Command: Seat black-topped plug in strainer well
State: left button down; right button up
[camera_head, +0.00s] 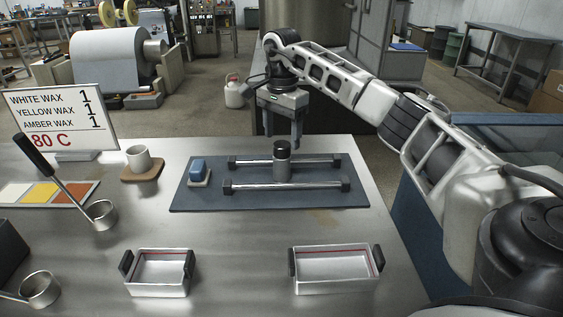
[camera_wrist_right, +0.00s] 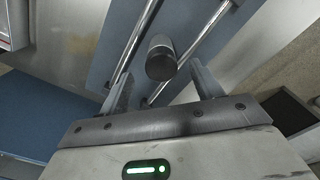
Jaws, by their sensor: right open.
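The black-topped plug (camera_head: 283,169) is a short grey metal cylinder with a dark cap. It stands upright between two metal rods on the blue mat (camera_head: 200,203). My right gripper (camera_head: 283,142) is open and points down, at or just behind the plug's top. In the right wrist view the plug (camera_wrist_right: 161,58) lies between the lines of the two open fingers (camera_wrist_right: 161,74), around their tips. No finger contact is clear. I cannot pick out a strainer well for certain; the plug's base and what is under it are hidden. My left gripper is not in view.
The near rod (camera_head: 255,185) and far rod (camera_head: 245,161) flank the plug. Two metal trays (camera_head: 160,289) (camera_head: 335,284) stand in front. A ladle (camera_head: 102,214), a cup (camera_head: 139,158) and a sign (camera_head: 62,122) are left.

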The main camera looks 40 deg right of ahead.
aim_at(282, 144)
jog(key=shift+w+d+f+p, duration=0.1)
jog(key=shift+f+p, duration=0.2)
jog(key=shift+f, duration=2.7)
jog(key=c, duration=1.2)
jog(key=shift+r, duration=0.2)
jog(key=shift+r, duration=0.25)
notch_tip(282, 144, up, 3)
jog(key=shift+f+b, duration=0.2)
jog(key=shift+b, duration=0.2)
jog(key=s+a+r, duration=0.4)
jog(key=s+a, duration=0.1)
jog(key=s+a+r, duration=0.4)
jog(key=s+r, duration=0.1)
jog(key=shift+s+a+r, duration=0.1)
jog(key=shift+a+r, duration=0.2)
jog(key=shift+a, duration=0.05)
